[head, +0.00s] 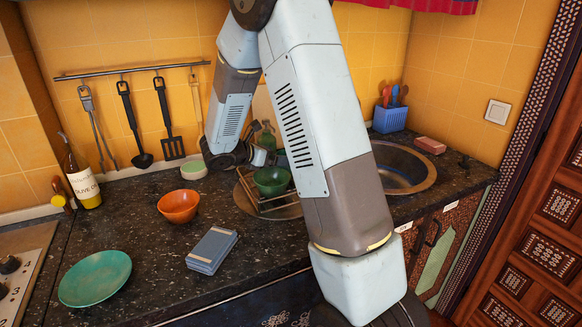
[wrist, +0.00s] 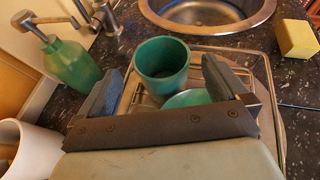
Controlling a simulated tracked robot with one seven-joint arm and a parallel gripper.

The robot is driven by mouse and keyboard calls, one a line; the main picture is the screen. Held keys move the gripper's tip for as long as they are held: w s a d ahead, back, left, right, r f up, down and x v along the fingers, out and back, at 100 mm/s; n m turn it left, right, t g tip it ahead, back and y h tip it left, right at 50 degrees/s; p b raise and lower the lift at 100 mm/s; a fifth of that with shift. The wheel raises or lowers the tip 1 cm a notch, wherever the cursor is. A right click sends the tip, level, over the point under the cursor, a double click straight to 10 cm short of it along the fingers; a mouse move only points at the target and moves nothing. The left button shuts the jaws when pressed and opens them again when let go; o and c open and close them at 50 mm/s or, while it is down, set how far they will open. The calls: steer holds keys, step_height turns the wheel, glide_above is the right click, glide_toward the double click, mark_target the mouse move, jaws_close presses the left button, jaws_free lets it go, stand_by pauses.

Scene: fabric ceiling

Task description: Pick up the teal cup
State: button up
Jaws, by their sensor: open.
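The teal cup (wrist: 162,70) stands upright in the wire dish rack, its open top facing my wrist camera. In the wrist view, my gripper (wrist: 160,72) is open, with one dark finger on each side of the cup. No grip shows; I cannot tell whether the fingers are level with the cup or just short of it. A green bowl (wrist: 187,98) sits close to the cup, partly hidden by my gripper; it also shows in the head view (head: 271,181). In the head view, my arm hides the cup.
The dish rack (wrist: 262,62) surrounds the cup with thin wires. A green soap bottle (wrist: 68,66) and a white container (wrist: 30,148) stand at left. The sink (wrist: 207,12) and a yellow sponge (wrist: 297,38) lie beyond. An orange bowl (head: 178,206) sits left on the counter.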

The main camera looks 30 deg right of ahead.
steer(key=shift+x, duration=2.7)
steer(key=shift+s, duration=0.1)
steer(key=shift+c, duration=0.3)
steer(key=c, duration=1.1)
